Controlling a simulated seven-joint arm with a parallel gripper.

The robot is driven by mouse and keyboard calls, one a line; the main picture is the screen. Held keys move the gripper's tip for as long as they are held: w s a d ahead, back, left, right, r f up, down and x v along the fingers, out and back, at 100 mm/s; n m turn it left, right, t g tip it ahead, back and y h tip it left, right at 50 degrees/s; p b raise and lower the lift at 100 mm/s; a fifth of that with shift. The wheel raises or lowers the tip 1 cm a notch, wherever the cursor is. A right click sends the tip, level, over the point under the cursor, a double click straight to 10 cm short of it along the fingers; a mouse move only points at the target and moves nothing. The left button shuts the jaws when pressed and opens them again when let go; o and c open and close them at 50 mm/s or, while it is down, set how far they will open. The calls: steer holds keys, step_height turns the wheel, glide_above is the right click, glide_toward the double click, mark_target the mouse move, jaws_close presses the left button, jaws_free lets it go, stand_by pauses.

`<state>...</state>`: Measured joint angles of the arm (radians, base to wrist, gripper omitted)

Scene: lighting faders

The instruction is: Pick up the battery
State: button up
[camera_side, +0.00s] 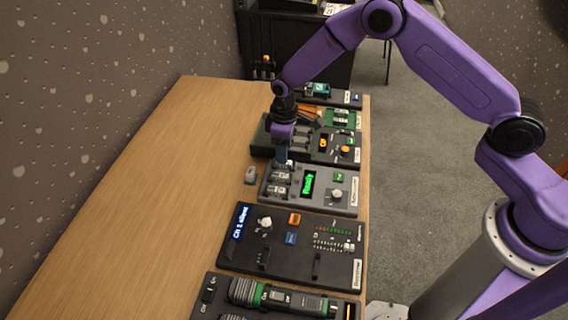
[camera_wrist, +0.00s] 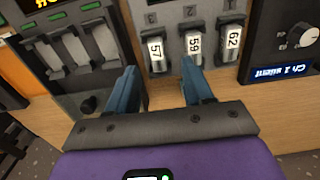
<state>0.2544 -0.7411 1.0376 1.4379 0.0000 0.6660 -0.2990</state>
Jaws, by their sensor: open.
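I cannot tell for sure which thing is the battery. A small loose grey block (camera_side: 250,175) lies on the wooden table, left of the panel with the green display (camera_side: 308,183), and may be it. My gripper (camera_side: 283,157) points down over the left part of that panel, to the right of the block. In the wrist view my gripper (camera_wrist: 162,82) shows two blue fingers spread apart with nothing between them. Beyond the fingertips are three pale pieces marked 57 (camera_wrist: 155,50), 59 (camera_wrist: 193,45) and 62 (camera_wrist: 232,38), set in a grey panel.
A dark panel with blue text (camera_side: 290,243) stands nearer the camera. A device with a green-banded handset (camera_side: 270,295) is nearest. A panel with grey slots (camera_side: 318,146) stands beyond my gripper. The left part of the wooden table (camera_side: 140,210) is clear.

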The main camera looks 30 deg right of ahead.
steer(key=shift+w+d+f, duration=0.1)
steer(key=shift+f, duration=1.1)
steer(key=shift+w+f, duration=0.1)
steer(key=shift+f, duration=1.05)
jaws_close()
steer(key=shift+r, duration=0.1)
